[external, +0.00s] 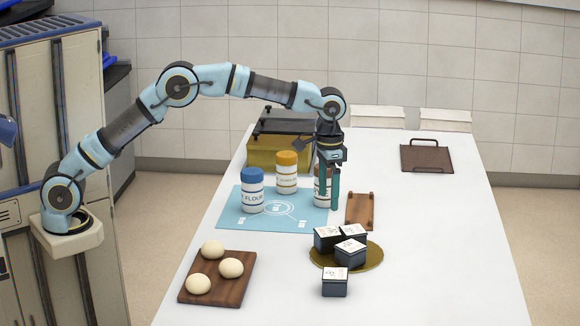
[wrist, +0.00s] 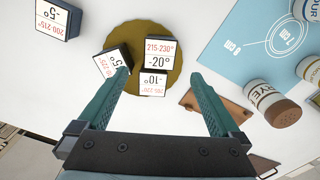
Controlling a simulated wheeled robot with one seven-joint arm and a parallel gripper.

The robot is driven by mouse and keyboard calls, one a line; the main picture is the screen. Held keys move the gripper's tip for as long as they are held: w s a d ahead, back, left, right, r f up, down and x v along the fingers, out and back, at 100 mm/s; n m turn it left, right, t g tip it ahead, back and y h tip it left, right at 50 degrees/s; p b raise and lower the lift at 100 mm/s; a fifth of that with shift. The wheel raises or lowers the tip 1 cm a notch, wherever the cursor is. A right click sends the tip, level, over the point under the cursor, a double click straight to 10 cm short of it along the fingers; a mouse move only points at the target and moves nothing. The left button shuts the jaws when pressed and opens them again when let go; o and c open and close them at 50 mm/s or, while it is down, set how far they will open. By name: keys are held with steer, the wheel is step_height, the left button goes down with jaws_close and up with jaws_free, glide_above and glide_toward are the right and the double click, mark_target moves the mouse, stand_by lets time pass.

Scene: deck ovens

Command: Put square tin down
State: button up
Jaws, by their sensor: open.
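Several small dark square tins with white labelled tops are in view. Three sit close together on a round golden plate (external: 375,262): a left tin (external: 326,240), a back right tin (external: 354,231) and a front tin (external: 349,255). A separate tin (external: 334,284) stands on the white table in front of the plate; it also shows in the wrist view (wrist: 57,18). My gripper (external: 330,202) is open and empty, pointing down above the table beyond the plate. In the wrist view, my left finger overlaps one plate tin (wrist: 114,66) in the picture; contact cannot be told.
A rye jar (external: 321,188) stands close behind my fingers, with a flour jar (external: 252,190) and another jar (external: 287,172) on a blue mat (external: 230,216). A wooden board (external: 222,290) holds dough balls. A small brown board (external: 360,211) lies nearby.

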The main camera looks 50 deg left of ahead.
steer(key=s+a+f+n, duration=0.1)
steer(key=s+a, duration=0.3)
steer(key=a, duration=0.5)
steer(key=s+a+f, duration=0.1)
steer(key=s+a, duration=0.3)
steer(key=a, duration=0.5)
steer(key=s+a+f+n, duration=0.1)
steer(key=s+a+f, duration=0.1)
steer(key=s+a, duration=0.5)
steer(key=s+a+f+n+t, duration=0.1)
steer(key=s+a+f, duration=0.1)
steer(key=s+a, duration=0.5)
steer(key=s, duration=0.5)
steer(key=shift+a+f+t, duration=0.3)
steer(key=shift+a, duration=0.05)
